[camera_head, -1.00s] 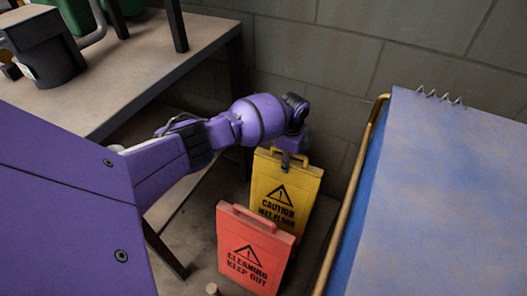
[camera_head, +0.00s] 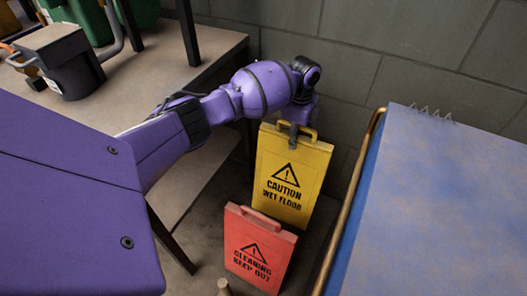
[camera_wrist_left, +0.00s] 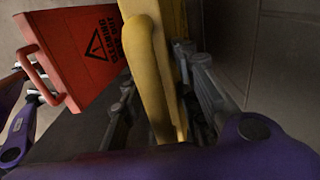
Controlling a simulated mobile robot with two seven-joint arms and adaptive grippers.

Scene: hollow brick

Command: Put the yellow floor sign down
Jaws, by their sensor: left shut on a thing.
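The yellow floor sign (camera_head: 290,172), marked "Caution wet floor", hangs roughly upright behind the red sign in the head view. My left gripper (camera_head: 293,131) is shut on the handle at its top. In the left wrist view the yellow sign's handle (camera_wrist_left: 148,75) runs between the dark fingers of my left gripper (camera_wrist_left: 160,108). The red sign (camera_head: 257,248), marked "Cleaning keep out", stands just in front and hides part of the yellow sign's lower edge. I cannot tell whether the yellow sign touches the floor. My right gripper is out of view.
A blue-topped cart (camera_head: 440,200) with a brass-coloured rail (camera_head: 348,205) borders the signs on the right. A workbench (camera_head: 150,85) with a lower shelf is on the left. A block wall (camera_head: 350,60) closes the back. A small peg-like thing (camera_head: 224,287) is by the red sign.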

